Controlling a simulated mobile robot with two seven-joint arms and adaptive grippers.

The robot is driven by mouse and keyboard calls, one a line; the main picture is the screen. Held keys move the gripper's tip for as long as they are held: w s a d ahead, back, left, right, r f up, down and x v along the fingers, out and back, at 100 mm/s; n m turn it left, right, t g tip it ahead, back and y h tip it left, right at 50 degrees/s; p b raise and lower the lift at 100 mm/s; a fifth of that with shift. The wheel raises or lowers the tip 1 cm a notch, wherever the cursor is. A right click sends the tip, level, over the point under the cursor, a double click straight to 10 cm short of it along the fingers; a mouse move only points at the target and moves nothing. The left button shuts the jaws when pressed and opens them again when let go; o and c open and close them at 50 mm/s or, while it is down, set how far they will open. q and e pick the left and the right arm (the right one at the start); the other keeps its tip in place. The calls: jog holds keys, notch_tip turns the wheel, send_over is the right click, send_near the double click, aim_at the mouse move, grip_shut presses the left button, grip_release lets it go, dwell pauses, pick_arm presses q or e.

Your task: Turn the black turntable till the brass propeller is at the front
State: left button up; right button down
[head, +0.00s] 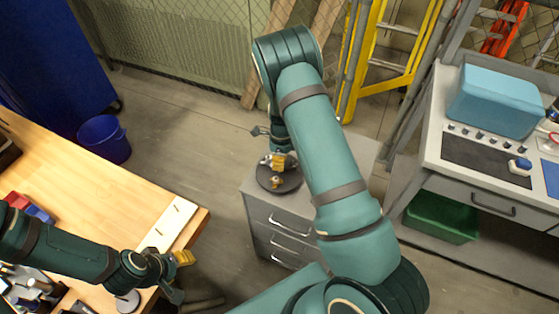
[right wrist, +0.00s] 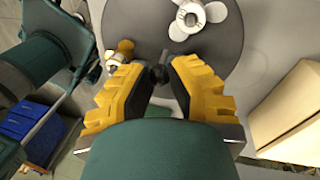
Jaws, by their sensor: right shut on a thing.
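The black turntable (head: 291,186) is a round dark disc on top of a grey drawer cabinet. It shows as a dark grey disc in the right wrist view (right wrist: 226,45). My right gripper (head: 281,161) is over the disc, its yellow fingers shut on a dark knob (right wrist: 159,74). A small brass-coloured piece (head: 275,182) is on the near part of the disc; a brass piece shows left of the fingers in the wrist view (right wrist: 125,47). A white propeller (right wrist: 197,14) is at the top there.
The grey drawer cabinet (head: 283,223) has free floor to its left. The wooden bench (head: 90,185) is at left, with a blue bucket (head: 104,139) behind it. A workbench with a blue box (head: 497,101) is at right. A yellow ladder (head: 383,60) stands behind.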

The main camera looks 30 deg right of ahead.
jog(key=shift+s+m+p, duration=0.2)
jog(key=shift+m+p, duration=0.4)
jog(key=shift+m, duration=1.1)
jog(key=shift+f+m+t+y+p, duration=0.1)
jog(key=shift+m+t+y+p, duration=0.2)
jog(key=shift+m, duration=0.6)
jog(key=shift+m+t+y+p, duration=0.15)
jog(key=shift+m+p, duration=0.25)
jog(key=shift+m, duration=0.5)
jog(key=shift+s+m, duration=0.1)
jog(key=shift+m, duration=0.5)
jog(key=c, duration=0.8)
grip_release()
jog(key=shift+c, duration=0.2)
